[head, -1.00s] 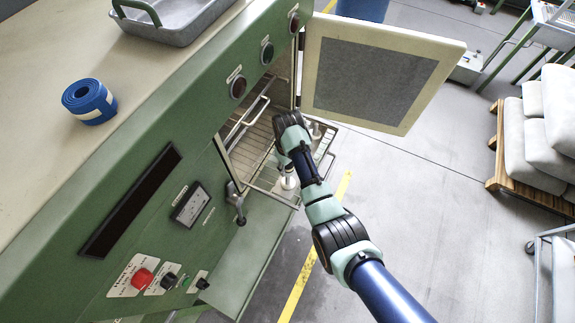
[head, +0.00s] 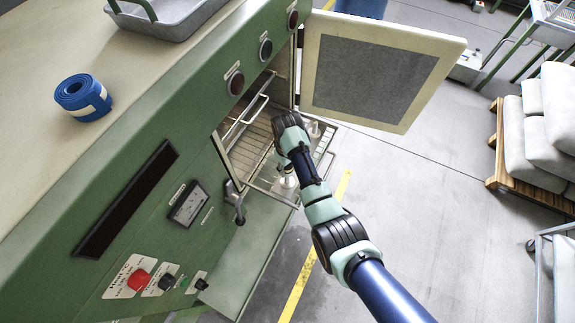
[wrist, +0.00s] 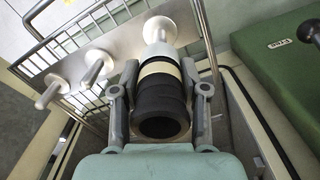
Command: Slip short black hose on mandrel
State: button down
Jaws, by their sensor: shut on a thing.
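My gripper (wrist: 160,72) is shut on the short black hose (wrist: 160,104), with one finger on each side of it. The hose has a cream band near its far end, and its open near end faces the wrist camera. A pale metal mandrel (wrist: 157,30) stands just beyond the far end, roughly in line with it. I cannot tell whether the hose end is around its tip or only close to it. In the head view my gripper (head: 287,170) is at the open oven, and my own arm hides most of the hose.
Two more metal mandrels (wrist: 97,64) stand left of the hose on a plate over a wire rack (wrist: 72,30). The oven door (head: 375,75) is open to the right. A green panel (wrist: 285,60) is close on the right. A blue roll (head: 83,97) lies on the counter.

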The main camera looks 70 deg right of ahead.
aim_at(288, 174)
dwell(0.4)
jog(key=shift+f+b, duration=0.8)
jog(key=shift+f, duration=0.7)
jog(key=shift+f+b, duration=0.9)
jog(key=shift+f, duration=0.35)
jog(key=shift+f, duration=0.15)
jog(key=shift+f+b, duration=0.75)
jog(key=shift+f, duration=0.2)
jog(key=c, duration=0.5)
grip_release()
